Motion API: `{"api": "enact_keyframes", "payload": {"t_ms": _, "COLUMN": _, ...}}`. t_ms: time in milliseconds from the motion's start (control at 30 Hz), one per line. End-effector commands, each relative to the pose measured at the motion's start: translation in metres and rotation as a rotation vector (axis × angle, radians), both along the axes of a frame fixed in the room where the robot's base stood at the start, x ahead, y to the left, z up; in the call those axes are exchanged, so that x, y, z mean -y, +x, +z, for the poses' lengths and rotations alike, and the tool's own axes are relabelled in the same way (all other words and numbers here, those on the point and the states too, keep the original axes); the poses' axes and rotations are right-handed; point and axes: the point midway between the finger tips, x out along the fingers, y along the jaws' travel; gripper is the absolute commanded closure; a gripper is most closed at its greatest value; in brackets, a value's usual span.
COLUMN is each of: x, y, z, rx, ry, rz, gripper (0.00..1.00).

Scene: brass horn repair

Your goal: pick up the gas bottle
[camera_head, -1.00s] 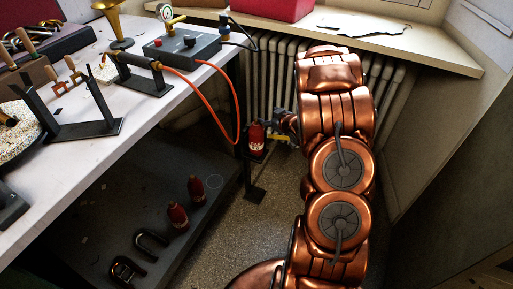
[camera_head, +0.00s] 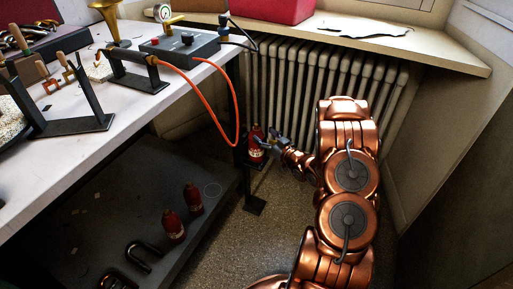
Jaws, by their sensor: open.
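A red gas bottle (camera_head: 256,151) stands upright beside the table leg, in front of the radiator. My gripper (camera_head: 265,142) is open at the right side of this bottle, close to it. It partly covers the bottle, and I cannot tell whether the fingers touch it. Two more red bottles stand on the dark lower shelf (camera_head: 100,205) under the table: one at the back (camera_head: 193,200) and one in front of it (camera_head: 174,228). They are apart from my gripper.
An orange hose (camera_head: 205,108) hangs from the grey box (camera_head: 180,44) on the table, looping down just left of the gripper. The black table leg (camera_head: 254,205) is close by. The radiator (camera_head: 330,75) is behind. Dark shackles (camera_head: 143,252) lie on the shelf.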

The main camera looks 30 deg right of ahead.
Motion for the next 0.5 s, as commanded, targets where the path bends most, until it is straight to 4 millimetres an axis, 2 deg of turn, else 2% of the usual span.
{"api": "enact_keyframes", "payload": {"t_ms": 300, "x": -0.010, "y": 0.035, "z": 0.006, "rx": 0.005, "ry": -0.002, "rz": 0.003, "gripper": 0.28}}
{"api": "enact_keyframes", "payload": {"t_ms": 500, "x": -0.011, "y": 0.048, "z": 0.006, "rx": 0.001, "ry": -0.001, "rz": 0.002, "gripper": 0.28}}
